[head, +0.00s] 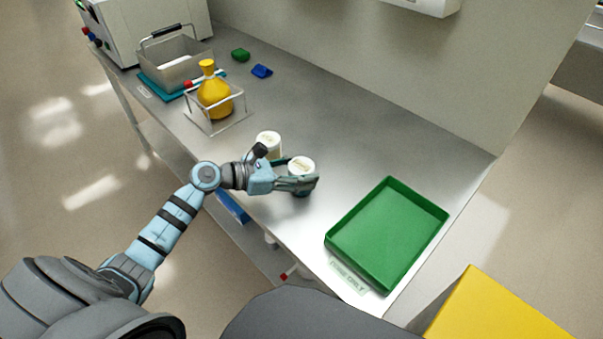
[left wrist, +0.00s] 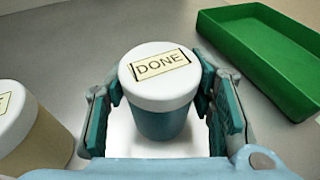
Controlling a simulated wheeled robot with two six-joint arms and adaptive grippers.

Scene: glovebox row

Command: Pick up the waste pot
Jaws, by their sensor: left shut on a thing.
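My left gripper (head: 303,185) is shut on a blue-green pot (left wrist: 163,123) with a white lid and a label reading DONE. In the left wrist view its fingers (left wrist: 163,115) flank the pot on both sides. The pot is upright; its white lid also shows in the head view (head: 302,165). I cannot tell whether its base touches the bench. A tan pot (left wrist: 40,145) with a white lid stands to its left, apart from the gripper; it also shows in the head view (head: 268,142). Its label is cut off, and I read WASTE on neither pot. My right gripper is out of view.
A green tray (head: 438,207), empty, lies to the right on the steel bench (head: 375,150), with a label at its front. A yellow flask (head: 214,95) in a rack (head: 217,122) and a metal basket (head: 172,68) stand at the left.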

